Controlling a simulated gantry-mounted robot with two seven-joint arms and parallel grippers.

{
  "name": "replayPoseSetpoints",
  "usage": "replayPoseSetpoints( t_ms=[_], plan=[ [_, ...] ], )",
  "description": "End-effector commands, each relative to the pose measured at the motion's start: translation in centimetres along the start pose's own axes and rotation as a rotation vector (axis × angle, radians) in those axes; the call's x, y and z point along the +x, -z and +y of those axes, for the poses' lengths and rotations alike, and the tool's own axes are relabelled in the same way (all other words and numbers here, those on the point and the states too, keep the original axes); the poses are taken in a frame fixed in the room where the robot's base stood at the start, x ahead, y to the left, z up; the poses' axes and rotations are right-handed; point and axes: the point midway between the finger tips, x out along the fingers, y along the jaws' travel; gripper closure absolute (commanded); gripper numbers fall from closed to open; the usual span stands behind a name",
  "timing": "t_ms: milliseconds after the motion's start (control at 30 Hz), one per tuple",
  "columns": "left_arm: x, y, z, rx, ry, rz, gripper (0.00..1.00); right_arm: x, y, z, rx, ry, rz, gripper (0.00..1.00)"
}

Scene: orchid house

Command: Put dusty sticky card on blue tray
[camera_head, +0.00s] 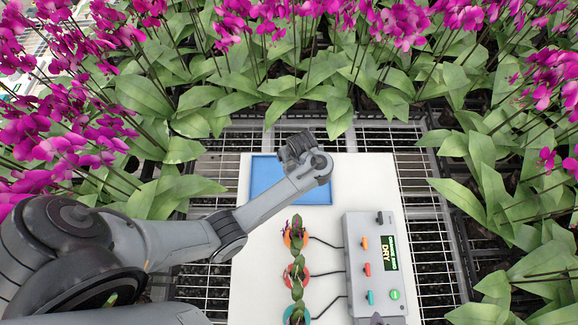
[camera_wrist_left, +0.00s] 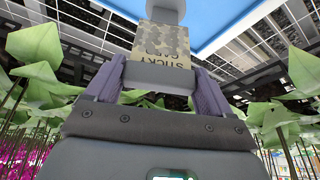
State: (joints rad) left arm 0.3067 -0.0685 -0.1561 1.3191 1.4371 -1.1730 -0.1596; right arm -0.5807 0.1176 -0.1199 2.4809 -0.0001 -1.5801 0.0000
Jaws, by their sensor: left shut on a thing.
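The dusty sticky card (camera_wrist_left: 163,45) is a dull yellow-grey piece with dark speckles and printed lettering, upside down in the left wrist view. My left gripper (camera_wrist_left: 160,78) is shut on it, with purple fingers on either side. The blue tray (camera_head: 263,172) lies flat on the white board in the head view, and its blue surface (camera_wrist_left: 222,22) fills part of the top of the left wrist view. My left wrist covers the tray's middle and right part in the head view, hiding the card there. Card and tray contact cannot be told. My right gripper is not seen.
The white board (camera_head: 330,220) also carries a grey control box (camera_head: 375,260) with coloured buttons and a DRY display. Cables link it to small plants on orange (camera_head: 294,240), red and teal bases. Dense orchids (camera_head: 235,85) surround the metal grid bench.

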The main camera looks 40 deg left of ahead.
Motion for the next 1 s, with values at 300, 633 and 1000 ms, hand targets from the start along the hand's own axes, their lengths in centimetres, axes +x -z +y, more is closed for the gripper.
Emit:
replayPoseSetpoints(
  t_ms=[300, 633, 1000],
  plan=[
    [3.8, -1.8, -0.3, -0.021, 0.009, 0.000, 0.68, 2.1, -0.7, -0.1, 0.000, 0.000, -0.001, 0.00],
    [7.1, -3.2, -0.3, -0.019, 0.009, -0.001, 0.68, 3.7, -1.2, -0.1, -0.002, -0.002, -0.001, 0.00],
    [7.5, -3.3, -0.3, -0.020, 0.007, -0.001, 0.68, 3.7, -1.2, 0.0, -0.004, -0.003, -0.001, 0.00]
  ],
)
